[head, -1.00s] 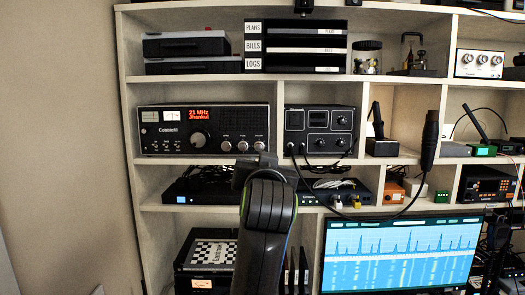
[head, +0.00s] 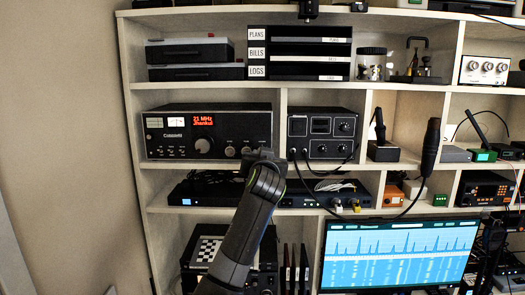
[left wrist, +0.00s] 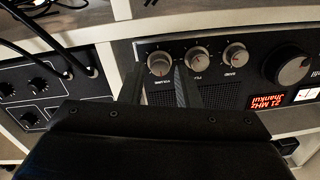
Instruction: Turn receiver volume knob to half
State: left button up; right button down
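The receiver (head: 175,145) is a dark box on the upper left shelf with a red "21 MHz" display, a large tuning dial and smaller knobs. In the left wrist view the receiver (left wrist: 222,95) appears upside down, and its grey volume knob (left wrist: 160,63) sits at the end of the knob row nearest the divider. My left gripper (left wrist: 161,85) is open, with a dark finger on either side just below the knob in that picture; I cannot tell whether they touch it. In the head view my left wrist covers the receiver's lower right corner and hides the volume knob. My right gripper is not in view.
A second black unit (head: 323,134) with knobs and cables stands in the cubby right of the divider (head: 280,125). A black microphone (head: 430,145) stands further right. A monitor (head: 398,254) is below right. A flat device (head: 205,190) lies on the shelf below the receiver.

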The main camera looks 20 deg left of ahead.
pick_arm(q)
jog(key=shift+w+a, duration=0.15)
jog(key=shift+w, duration=0.35)
jog(key=shift+c, duration=0.3)
grip_shut()
